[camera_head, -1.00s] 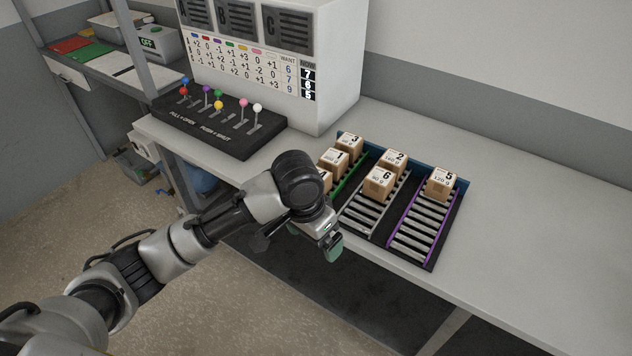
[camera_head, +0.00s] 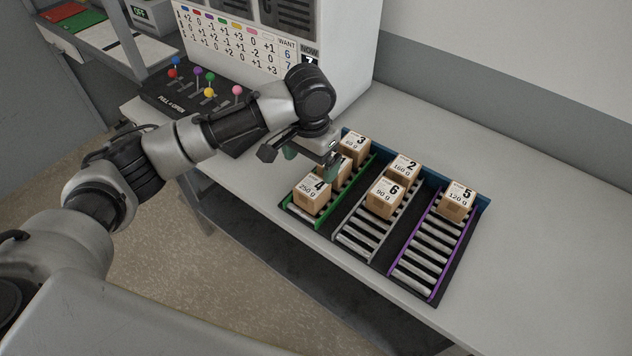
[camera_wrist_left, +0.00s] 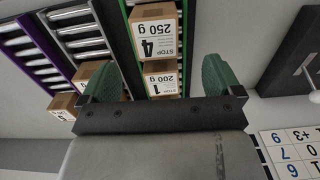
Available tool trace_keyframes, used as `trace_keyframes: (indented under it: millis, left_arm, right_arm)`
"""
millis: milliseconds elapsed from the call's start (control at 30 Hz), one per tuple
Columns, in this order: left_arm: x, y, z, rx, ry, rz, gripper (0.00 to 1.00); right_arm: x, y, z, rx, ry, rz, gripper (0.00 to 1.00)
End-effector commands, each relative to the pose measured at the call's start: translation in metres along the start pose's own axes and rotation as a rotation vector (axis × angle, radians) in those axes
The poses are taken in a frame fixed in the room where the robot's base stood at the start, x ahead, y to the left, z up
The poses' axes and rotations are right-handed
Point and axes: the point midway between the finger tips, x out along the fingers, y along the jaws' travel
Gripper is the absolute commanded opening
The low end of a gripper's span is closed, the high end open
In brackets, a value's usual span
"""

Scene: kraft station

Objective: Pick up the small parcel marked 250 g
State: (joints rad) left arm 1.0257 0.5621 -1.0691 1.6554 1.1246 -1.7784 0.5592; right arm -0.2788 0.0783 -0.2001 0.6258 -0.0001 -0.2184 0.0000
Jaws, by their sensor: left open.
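The small parcel marked 4 and 250 g (camera_head: 312,194) is a brown box with a white label on top. It sits at the front end of the green-railed roller lane. In the left wrist view the same parcel (camera_wrist_left: 154,35) shows beyond the fingers, between them and further off. My left gripper (camera_head: 312,158) is open and empty, above and behind the 250 g parcel, near parcels 1 and 3. In the wrist view its two green fingers (camera_wrist_left: 159,78) stand apart, with the parcel marked 1, 200 g (camera_wrist_left: 160,80) seen between them. My right gripper is not in view.
Parcel 3 (camera_head: 354,150) stands at the back of the green lane. Parcels 2 (camera_head: 403,170) and 6 (camera_head: 384,200) share the middle lane, and parcel 5 (camera_head: 458,203) is in the purple lane. A lever panel (camera_head: 190,110) stands left. The bench right of the lanes is clear.

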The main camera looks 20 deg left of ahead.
Motion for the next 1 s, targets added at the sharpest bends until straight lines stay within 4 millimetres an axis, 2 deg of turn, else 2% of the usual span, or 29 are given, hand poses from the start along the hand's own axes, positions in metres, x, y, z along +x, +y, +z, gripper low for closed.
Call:
trace_keyframes:
  millis: [100, 300, 533, 700, 967, 1000]
  left_arm:
    - [0.02, 0.0, 0.001, -0.002, -0.003, 0.0, 0.94]
    - [0.037, 0.0, 0.0, 0.0, 0.0, 0.0, 0.94]
    - [0.065, 0.004, -0.001, 0.001, -0.003, 0.0, 0.94]
    - [0.086, 0.004, -0.001, 0.0, -0.001, -0.001, 0.94]
    - [0.089, 0.004, -0.001, 0.001, 0.001, -0.001, 0.94]
    - [0.089, 0.004, -0.001, 0.001, 0.001, -0.001, 0.89]
  right_arm:
    - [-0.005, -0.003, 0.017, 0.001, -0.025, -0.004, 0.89]
    - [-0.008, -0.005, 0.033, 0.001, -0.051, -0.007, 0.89]
    - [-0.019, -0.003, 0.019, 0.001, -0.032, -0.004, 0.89]
    - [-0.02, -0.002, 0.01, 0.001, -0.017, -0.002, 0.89]
    - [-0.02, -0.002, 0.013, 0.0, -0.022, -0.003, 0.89]
    - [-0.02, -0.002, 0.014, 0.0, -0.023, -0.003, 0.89]
